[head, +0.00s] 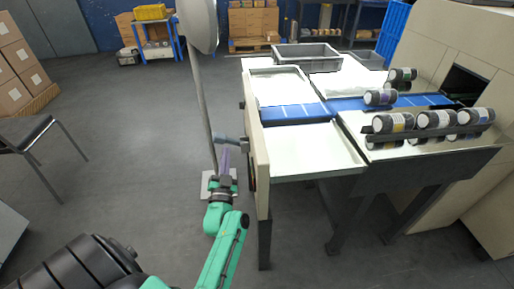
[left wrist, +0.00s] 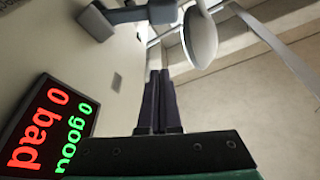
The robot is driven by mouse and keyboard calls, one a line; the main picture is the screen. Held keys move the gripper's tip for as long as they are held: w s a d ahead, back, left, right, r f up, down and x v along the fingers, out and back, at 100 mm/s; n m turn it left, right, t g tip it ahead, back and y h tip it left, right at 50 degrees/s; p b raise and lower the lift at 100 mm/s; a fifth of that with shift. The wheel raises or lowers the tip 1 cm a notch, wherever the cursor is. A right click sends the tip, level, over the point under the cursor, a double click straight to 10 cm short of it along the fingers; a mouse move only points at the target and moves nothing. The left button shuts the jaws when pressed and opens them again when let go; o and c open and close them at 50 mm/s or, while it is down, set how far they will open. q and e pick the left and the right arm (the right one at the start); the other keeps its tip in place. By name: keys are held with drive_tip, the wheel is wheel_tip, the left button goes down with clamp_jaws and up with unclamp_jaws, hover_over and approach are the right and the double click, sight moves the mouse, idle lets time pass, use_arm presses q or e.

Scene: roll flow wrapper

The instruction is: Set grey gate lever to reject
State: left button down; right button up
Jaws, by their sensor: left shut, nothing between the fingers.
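The grey gate lever (head: 231,140) sticks out from the left end panel of the machine (head: 256,150) in the head view. My left gripper (head: 225,158) is shut and empty, just below the lever in the head view. In the left wrist view its dark fingertips (left wrist: 160,75) point up toward the lever bar; I cannot tell whether they touch it. My right gripper is in neither view.
A display (left wrist: 48,130) reads 0 bad and 0 good. A thin pole with a pale rounded head (head: 198,22) stands close by my left gripper. Several rolls (head: 437,119) lie on the right of the machine near the blue belt (head: 345,104).

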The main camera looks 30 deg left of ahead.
use_arm(q)
wheel_tip(320, 180, up, 3)
hover_over(221, 139)
drive_tip(key=d, duration=0.2)
drive_tip(key=f, duration=0.1)
drive_tip(key=a+f+b, duration=0.1)
drive_tip(key=shift+s+f, duration=0.1)
drive_tip(key=shift+f, duration=0.25)
drive_tip(key=shift+s+a+f, duration=0.15)
drive_tip(key=shift+s+f, duration=0.05)
drive_tip(key=shift+f, duration=0.15)
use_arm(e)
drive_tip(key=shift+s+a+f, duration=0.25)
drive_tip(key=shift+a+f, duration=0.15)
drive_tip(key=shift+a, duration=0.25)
use_arm(q)
drive_tip(key=shift+f+n, duration=0.15)
drive_tip(key=shift+n, duration=0.15)
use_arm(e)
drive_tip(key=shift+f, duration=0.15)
